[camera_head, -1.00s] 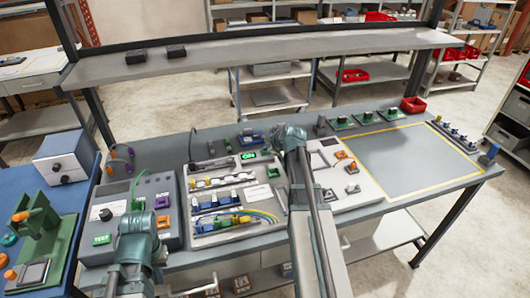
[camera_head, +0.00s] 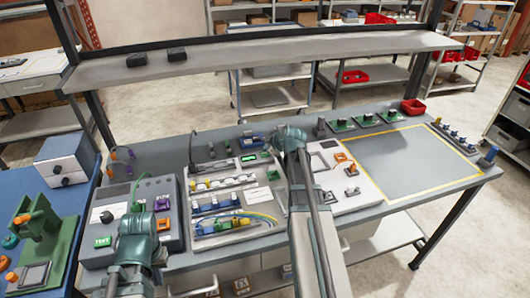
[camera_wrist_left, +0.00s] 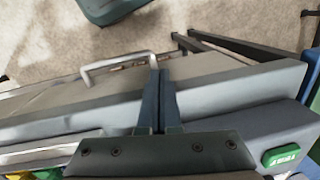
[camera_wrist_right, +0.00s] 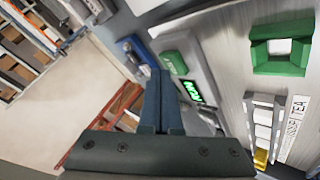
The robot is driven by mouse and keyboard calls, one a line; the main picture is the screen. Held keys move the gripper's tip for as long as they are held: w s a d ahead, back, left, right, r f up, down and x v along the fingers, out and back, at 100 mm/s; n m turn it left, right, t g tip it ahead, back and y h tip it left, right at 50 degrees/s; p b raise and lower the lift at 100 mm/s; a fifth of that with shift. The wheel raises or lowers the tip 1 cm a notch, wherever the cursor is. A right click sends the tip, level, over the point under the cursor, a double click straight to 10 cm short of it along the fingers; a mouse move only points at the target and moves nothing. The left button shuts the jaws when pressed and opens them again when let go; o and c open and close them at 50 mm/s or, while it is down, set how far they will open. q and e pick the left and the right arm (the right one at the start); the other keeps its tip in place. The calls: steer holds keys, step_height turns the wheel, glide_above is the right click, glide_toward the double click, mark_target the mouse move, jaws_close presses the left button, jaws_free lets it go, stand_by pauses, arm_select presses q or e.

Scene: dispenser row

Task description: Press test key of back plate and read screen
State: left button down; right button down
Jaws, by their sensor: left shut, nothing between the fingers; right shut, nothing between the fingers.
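The back plate (camera_head: 282,196) is a pale panel in the middle of the bench. Its small screen (camera_head: 249,158) is dark with green characters. In the right wrist view the screen (camera_wrist_right: 191,92) shows tilted green characters that I cannot read surely. A green key (camera_wrist_right: 178,55) sits beside it. My right gripper (camera_wrist_right: 154,76) is shut and empty, its tips near the key and screen; I cannot tell whether they touch. My left gripper (camera_wrist_left: 158,75) is shut and empty, above the bench's front edge.
A grey box (camera_head: 172,230) with a green TEST key (camera_head: 103,241) stands at left, partly behind my left arm. Colored connectors (camera_head: 215,203) and a green square frame (camera_wrist_right: 280,48) stand on the plate. The yellow-outlined area (camera_head: 400,165) at right is clear.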

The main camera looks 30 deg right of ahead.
mark_target(267, 155)
steer(key=shift+r, duration=0.35)
steer(key=shift+r, duration=0.1)
step_height(267, 155, up, 5)
steer(key=p, duration=0.5)
stand_by(0.8)
